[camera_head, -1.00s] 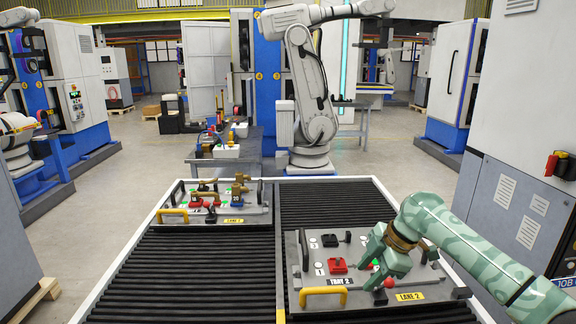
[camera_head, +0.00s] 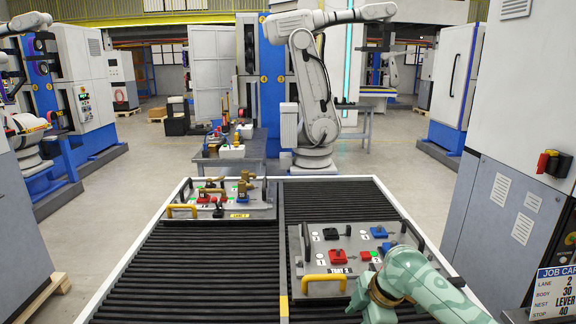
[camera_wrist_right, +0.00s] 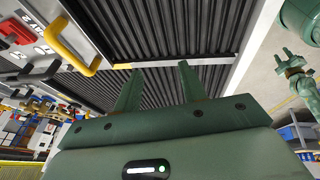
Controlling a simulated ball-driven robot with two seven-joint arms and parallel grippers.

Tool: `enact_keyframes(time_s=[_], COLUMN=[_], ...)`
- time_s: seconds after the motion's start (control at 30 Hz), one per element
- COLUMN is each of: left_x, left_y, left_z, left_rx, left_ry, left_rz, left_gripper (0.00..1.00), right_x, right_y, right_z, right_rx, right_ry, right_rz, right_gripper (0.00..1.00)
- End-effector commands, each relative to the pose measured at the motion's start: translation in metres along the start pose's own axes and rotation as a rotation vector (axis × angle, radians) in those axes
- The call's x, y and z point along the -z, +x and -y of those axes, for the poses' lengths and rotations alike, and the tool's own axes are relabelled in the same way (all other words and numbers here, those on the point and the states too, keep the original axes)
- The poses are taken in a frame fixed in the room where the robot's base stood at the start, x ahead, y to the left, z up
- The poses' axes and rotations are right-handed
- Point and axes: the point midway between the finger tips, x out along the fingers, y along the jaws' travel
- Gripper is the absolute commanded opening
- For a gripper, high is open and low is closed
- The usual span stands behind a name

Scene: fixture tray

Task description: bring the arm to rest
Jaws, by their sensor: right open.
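My right gripper (camera_head: 366,306) is at the near right of the conveyor, low in the head view, by the front edge of Tray 2 (camera_head: 305,268). Its fingertips are mostly hidden or cut off there. In the right wrist view the right gripper (camera_wrist_right: 158,88) shows two green fingers spread apart with nothing between them, over the dark rollers. A second green gripper (camera_wrist_right: 285,58), seemingly my left one, shows small at the right of that view, with two prongs apart. My left gripper is not in the head view.
Tray 2 carries a black block (camera_head: 331,234), a red block (camera_head: 338,256) and blue blocks (camera_head: 379,232), plus a yellow handle (camera_head: 325,280). Another loaded tray (camera_head: 262,208) lies at the far left. The near left rollers (camera_head: 190,280) are clear. A grey cabinet stands at right.

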Motion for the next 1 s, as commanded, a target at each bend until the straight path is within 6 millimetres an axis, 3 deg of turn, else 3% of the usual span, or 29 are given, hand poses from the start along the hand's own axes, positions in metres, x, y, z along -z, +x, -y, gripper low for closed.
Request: enact_keyframes(time_s=[0.2, 0.37, 0.6, 1.0], left_x=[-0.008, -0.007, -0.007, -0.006], left_y=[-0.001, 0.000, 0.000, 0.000], left_z=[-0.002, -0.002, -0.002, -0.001], left_rx=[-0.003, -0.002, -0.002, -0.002], left_ry=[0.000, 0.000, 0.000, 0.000], left_rz=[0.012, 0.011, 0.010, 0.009], left_gripper=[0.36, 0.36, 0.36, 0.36], right_x=[0.012, 0.007, -0.043, -0.115], right_y=[0.043, 0.055, 0.022, -0.060], right_z=[0.060, 0.119, 0.192, 0.276], right_rx=[-0.071, -0.205, -0.429, -0.661], right_ry=[0.061, 0.215, 0.507, 0.775], right_rz=[0.016, 0.053, 0.201, 0.477], right_gripper=[0.41, 0.41, 0.41, 0.41])
